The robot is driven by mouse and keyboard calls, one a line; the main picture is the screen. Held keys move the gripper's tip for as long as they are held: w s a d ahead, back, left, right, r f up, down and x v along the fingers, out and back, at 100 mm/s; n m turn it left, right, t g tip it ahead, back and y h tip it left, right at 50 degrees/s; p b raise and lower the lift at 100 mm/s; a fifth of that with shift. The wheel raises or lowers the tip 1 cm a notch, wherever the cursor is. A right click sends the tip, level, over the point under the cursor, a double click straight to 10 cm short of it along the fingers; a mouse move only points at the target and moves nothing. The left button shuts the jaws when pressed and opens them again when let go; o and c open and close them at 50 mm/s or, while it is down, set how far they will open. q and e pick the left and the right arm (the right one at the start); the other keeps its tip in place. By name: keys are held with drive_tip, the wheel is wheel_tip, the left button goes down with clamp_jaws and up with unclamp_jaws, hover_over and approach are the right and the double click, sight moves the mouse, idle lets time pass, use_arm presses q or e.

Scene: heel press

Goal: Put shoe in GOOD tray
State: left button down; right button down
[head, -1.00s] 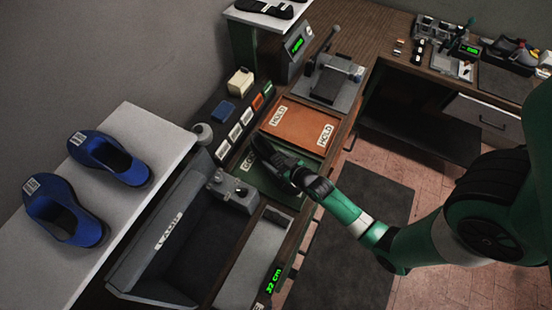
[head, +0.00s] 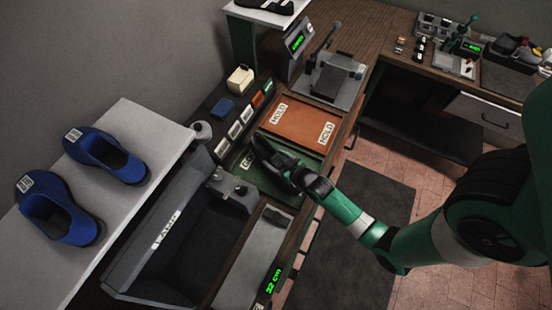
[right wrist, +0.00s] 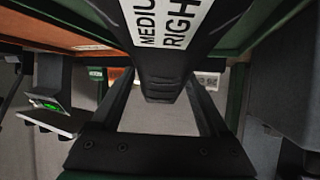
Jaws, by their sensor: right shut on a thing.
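A black shoe (head: 267,153) is in my right gripper (head: 297,177), over the green GOOD tray (head: 246,163). In the right wrist view the black shoe (right wrist: 205,50) has a white label reading in part "MEDIU" and "RIGH", and its narrow end lies between the fingers. My right gripper is shut on it. The shoe and arm hide much of the tray and part of its label. I cannot tell whether the shoe touches the tray floor. My left gripper is not in view.
The orange HOLD tray (head: 292,122) lies just behind the green tray. A grey box with knobs (head: 232,190) and a dark bin (head: 195,245) stand in front left. Two blue shoes (head: 60,210) sit on a white shelf (head: 125,205). A press-like device (head: 335,80) stands behind.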

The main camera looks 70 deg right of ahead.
drive_tip(key=shift+f, duration=0.1)
unclamp_jaws()
drive_tip(key=shift+s, duration=0.1)
drive_tip(key=shift+s+a+r, duration=0.2)
drive_tip(key=shift+s+r, duration=0.05)
drive_tip(key=p+v, duration=0.2)
drive_tip(key=v, duration=0.8)
drive_tip(key=shift+s+a+r, duration=0.15)
drive_tip(key=shift+s, duration=0.15)
drive_tip(key=shift+w, duration=0.1)
